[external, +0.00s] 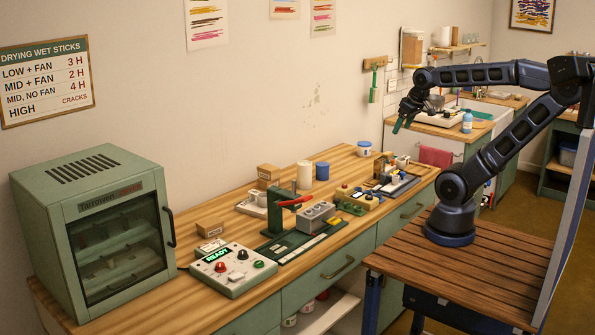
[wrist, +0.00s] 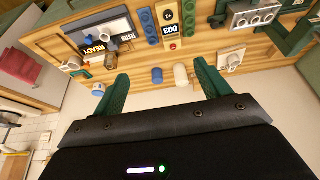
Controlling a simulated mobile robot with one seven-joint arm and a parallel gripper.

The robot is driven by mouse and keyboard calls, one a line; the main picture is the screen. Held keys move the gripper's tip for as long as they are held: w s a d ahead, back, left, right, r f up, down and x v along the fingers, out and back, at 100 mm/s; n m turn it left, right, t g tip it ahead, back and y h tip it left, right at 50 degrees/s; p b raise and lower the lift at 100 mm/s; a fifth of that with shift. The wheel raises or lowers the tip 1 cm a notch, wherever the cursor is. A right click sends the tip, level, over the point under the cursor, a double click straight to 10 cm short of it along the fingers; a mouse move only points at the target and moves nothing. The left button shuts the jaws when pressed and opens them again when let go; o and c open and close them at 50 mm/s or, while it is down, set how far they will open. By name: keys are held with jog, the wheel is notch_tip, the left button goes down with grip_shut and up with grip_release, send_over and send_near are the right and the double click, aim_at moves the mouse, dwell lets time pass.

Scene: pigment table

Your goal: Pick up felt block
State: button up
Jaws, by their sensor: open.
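My gripper (external: 399,126) is raised above the far right end of the bench in the external view, with its fingers pointing down. In the wrist view my gripper (wrist: 161,84) has its two green fingers wide apart with nothing between them. I cannot pick out the felt block with certainty. A small brown block-like thing (wrist: 110,60) lies by the tester in the wrist view, but its material is too small to tell.
A white cylinder (external: 304,174), a blue cylinder (external: 322,170) and a blue-lidded jar (external: 364,149) stand along the wall. A green press (external: 277,212), a control box (external: 234,270) and a drying cabinet (external: 95,230) occupy the left. A red towel (external: 436,157) hangs by the sink.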

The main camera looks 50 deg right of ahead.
dwell(0.3)
jog(key=c, duration=0.7)
